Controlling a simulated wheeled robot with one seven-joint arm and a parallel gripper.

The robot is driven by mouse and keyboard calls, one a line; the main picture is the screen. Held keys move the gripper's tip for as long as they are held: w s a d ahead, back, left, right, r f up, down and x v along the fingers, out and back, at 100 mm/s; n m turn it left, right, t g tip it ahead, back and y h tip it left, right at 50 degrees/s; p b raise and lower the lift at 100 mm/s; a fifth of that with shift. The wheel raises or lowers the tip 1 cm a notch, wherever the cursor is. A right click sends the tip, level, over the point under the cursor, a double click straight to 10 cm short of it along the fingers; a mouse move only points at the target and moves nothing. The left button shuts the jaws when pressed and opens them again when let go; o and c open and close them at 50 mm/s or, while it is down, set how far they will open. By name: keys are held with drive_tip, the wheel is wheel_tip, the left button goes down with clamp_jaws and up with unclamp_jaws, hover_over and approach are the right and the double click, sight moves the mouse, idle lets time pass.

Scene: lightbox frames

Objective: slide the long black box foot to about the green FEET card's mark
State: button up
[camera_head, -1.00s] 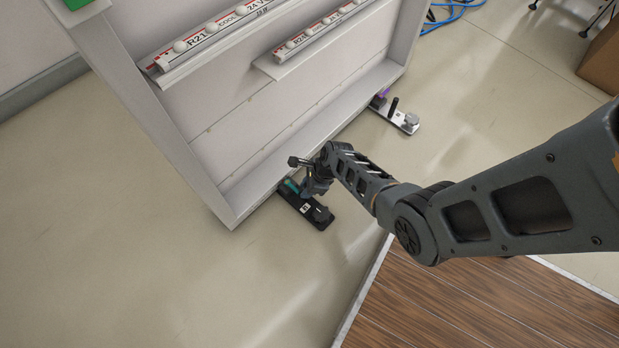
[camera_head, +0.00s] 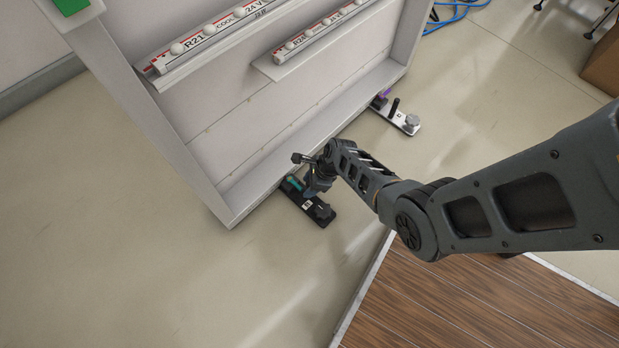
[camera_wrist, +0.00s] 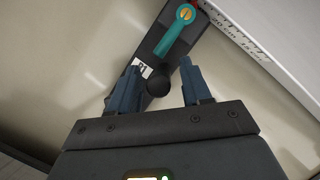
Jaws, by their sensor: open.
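The long black box foot (camera_head: 317,211) lies on the floor under the front left part of the lightbox frame. In the wrist view the black foot (camera_wrist: 153,50) runs up toward the frame, with a teal lever (camera_wrist: 176,32), a small white label and a round dark knob (camera_wrist: 158,86). My gripper (camera_wrist: 158,75) is open, its two blue fingers on either side of the foot's near end and knob. I cannot tell whether they touch it. In the head view my gripper (camera_head: 315,182) is just above the foot and partly hides it. The card's mark is not readable.
The white lightbox frame (camera_head: 215,190) stands over the foot, with lettered light strips inside. A second, light-coloured foot (camera_head: 405,122) with a knob lies farther right. A green card (camera_head: 70,6) is at the top left. Floor left is clear; a wooden platform (camera_head: 450,310) is at lower right.

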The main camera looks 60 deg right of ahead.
drive_tip(key=p+v, duration=0.4)
drive_tip(key=v, duration=0.3)
drive_tip(key=shift+s+r+p, duration=0.2)
drive_tip(key=shift+r+p, duration=0.05)
drive_tip(key=shift+p, duration=0.1)
drive_tip(key=shift+d, duration=0.1)
